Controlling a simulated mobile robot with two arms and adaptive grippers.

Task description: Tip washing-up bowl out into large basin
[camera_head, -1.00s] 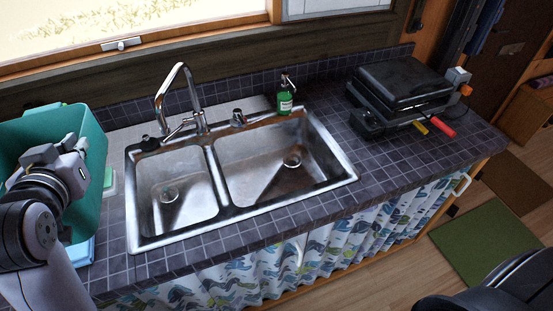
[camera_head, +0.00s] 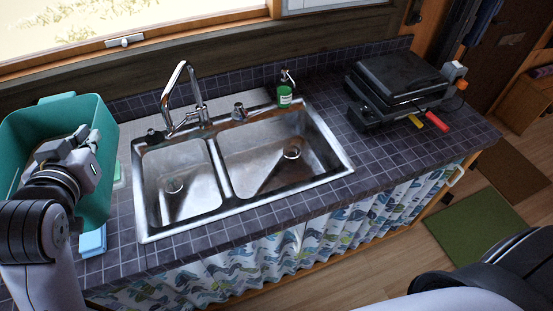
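The washing-up bowl (camera_head: 101,201) is a deep teal tub at the left end of the counter, left of the sink. My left gripper (camera_head: 91,138) is at the bowl, overlapping its opening and right side. My wrist and forearm hide part of the bowl. I cannot tell whether the fingers are closed on its rim. The large basin (camera_head: 262,162) is the right-hand, wider half of the steel sink and looks empty. My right gripper is out of view.
The small basin (camera_head: 183,178) lies between the bowl and the large basin. A tap (camera_head: 190,85) rises behind the sink. A green soap bottle (camera_head: 285,96) stands behind the large basin. A blue block (camera_head: 93,242) lies by the bowl. A black grill (camera_head: 396,80) stands at right.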

